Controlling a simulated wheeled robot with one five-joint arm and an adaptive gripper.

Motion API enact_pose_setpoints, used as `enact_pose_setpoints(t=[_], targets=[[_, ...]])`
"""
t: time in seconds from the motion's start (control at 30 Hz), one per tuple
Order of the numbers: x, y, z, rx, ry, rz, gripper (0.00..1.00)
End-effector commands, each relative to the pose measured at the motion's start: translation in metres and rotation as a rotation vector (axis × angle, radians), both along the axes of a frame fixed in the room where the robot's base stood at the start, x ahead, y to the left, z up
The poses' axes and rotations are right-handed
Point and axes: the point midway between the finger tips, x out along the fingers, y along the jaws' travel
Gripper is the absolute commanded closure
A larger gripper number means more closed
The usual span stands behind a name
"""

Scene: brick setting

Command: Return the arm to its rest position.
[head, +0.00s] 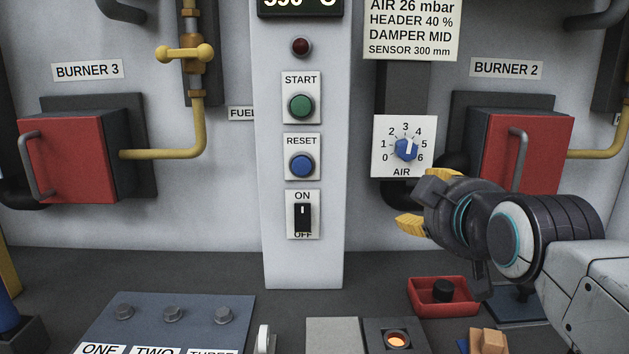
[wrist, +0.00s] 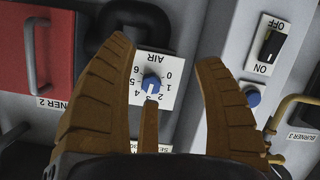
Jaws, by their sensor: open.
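My gripper (head: 420,200) is at the right of the head view, in front of the panel and just below the AIR dial. Its yellow-brown fingers point left and stand apart with nothing between them. The dial also shows between the fingers in the wrist view (wrist: 151,83). Its white pointer is near 3 to 4.
The red BURNER 2 door (head: 545,150) with its grey handle is close behind my arm. Below my gripper a red tray (head: 425,305) holds a black part. A central column carries START (head: 301,106), RESET (head: 302,166) and an ON/OFF switch (head: 303,217). Space left of my gripper is open.

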Motion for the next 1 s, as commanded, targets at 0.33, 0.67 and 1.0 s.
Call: enact_pose_setpoints(t=[0.33, 0.67, 1.0], targets=[[-0.072, 0.001, -0.027, 0.179, 0.410, -0.105, 0.38], [-0.161, 0.001, -0.050, 0.296, 0.746, -0.250, 0.38], [-0.211, 0.001, -0.059, 0.339, 0.905, -0.339, 0.38]])
